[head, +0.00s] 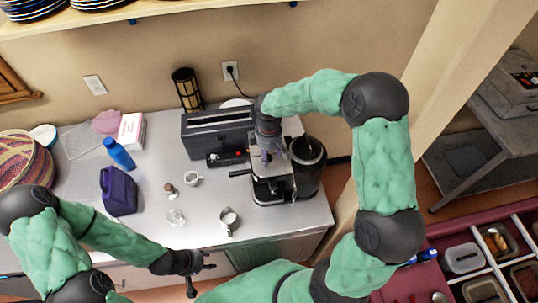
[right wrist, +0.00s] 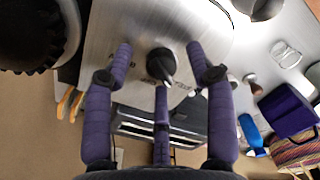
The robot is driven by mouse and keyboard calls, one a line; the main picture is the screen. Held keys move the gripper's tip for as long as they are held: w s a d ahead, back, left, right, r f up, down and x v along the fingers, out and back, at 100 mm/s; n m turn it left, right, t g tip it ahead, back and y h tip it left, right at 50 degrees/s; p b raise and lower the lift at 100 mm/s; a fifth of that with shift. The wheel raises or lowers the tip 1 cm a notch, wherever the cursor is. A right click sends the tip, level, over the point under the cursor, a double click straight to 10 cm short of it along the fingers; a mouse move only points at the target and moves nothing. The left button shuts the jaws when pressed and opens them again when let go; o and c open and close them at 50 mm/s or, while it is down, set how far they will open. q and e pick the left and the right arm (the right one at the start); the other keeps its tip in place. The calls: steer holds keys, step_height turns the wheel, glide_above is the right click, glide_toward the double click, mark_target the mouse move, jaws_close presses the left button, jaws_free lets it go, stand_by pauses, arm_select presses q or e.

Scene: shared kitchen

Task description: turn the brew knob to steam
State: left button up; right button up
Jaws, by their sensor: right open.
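The espresso machine (head: 268,188) stands on the steel counter, with my right gripper (head: 268,153) over its top. In the right wrist view the black brew knob (right wrist: 160,63) sits on the machine's brushed metal face (right wrist: 130,28). Its pale-tipped pointer aims down in that picture, toward small printed marks that I cannot read. The purple fingers of my right gripper (right wrist: 160,72) are spread on either side of the knob, apart from it, with nothing held. My left gripper (head: 196,270) hangs by the counter's front edge; its fingers look spread and empty.
A dark toaster (head: 218,130) stands behind the machine, and a black grinder (head: 307,165) is close on its right. A white cup (head: 193,179), a metal pitcher (head: 228,221) and a glass (head: 176,217) stand left of it. A purple container (head: 118,191) is farther left.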

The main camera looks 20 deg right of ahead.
mark_target(269, 156)
step_height(269, 156, up, 11)
steer(key=shift+r, duration=0.15)
arm_select(q)
steer(key=shift+s, duration=0.1)
arm_select(e)
steer(key=shift+s, duration=0.15)
stand_by(0.5)
